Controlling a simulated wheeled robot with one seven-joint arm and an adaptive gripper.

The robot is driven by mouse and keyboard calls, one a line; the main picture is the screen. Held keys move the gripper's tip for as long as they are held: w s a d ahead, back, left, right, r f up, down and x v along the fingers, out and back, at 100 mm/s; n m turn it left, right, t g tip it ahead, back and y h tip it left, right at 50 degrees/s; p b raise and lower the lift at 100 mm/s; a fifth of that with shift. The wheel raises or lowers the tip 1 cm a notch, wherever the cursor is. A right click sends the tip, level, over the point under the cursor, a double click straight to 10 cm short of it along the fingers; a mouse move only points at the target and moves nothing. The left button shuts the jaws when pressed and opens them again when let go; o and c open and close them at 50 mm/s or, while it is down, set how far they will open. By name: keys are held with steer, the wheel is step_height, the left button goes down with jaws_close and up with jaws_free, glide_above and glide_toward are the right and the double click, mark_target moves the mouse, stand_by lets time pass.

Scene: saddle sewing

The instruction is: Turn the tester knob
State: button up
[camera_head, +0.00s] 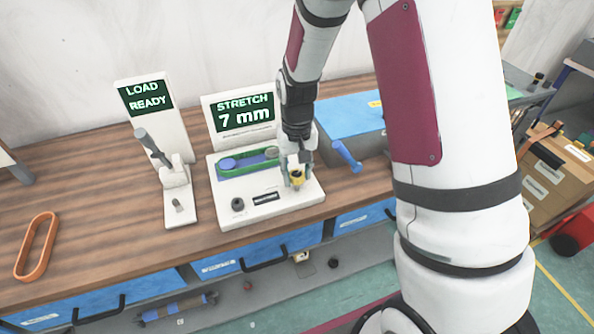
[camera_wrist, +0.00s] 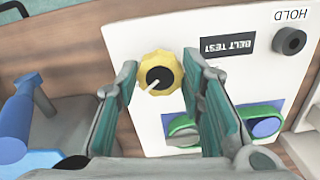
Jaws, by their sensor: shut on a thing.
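The yellow scalloped tester knob (camera_head: 297,178) sits at the right end of the white belt tester (camera_head: 221,213). In the wrist view the knob (camera_wrist: 147,61) has a black centre and a pale pointer line aimed to the lower left. My gripper (camera_head: 296,168) points down over the knob and is shut on it, with one finger (camera_wrist: 159,68) on each side. The tester's display (camera_head: 243,113) reads "STRETCH 7 mm". A green belt (camera_head: 222,176) runs around a blue pulley (camera_head: 229,164) and another pulley partly behind my gripper.
A lever stand (camera_head: 178,178) at left has a "LOAD READY" sign (camera_head: 145,95). A dark button (camera_wrist: 290,41) marked "HOLD" is on the tester.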

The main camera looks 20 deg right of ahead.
mark_target(297, 175)
stand_by(0.3)
steer(key=o, duration=1.1)
steer(key=shift+o, duration=0.2)
steer(key=shift+r, duration=0.1)
step_height(297, 175, up, 12)
steer(key=s+r+t, duration=0.3)
steer(key=s+r, duration=0.6)
steer(key=r, duration=0.2)
steer(key=s+r+n+t, duration=0.1)
steer(key=s+r, duration=0.1)
steer(key=s, duration=0.4)
steer(key=s+r+t, duration=0.1)
steer(key=s+r, duration=0.1)
steer(key=s, duration=0.5)
steer(key=shift+r+n+t, duration=0.3)
steer(key=shift+r+n, duration=0.1)
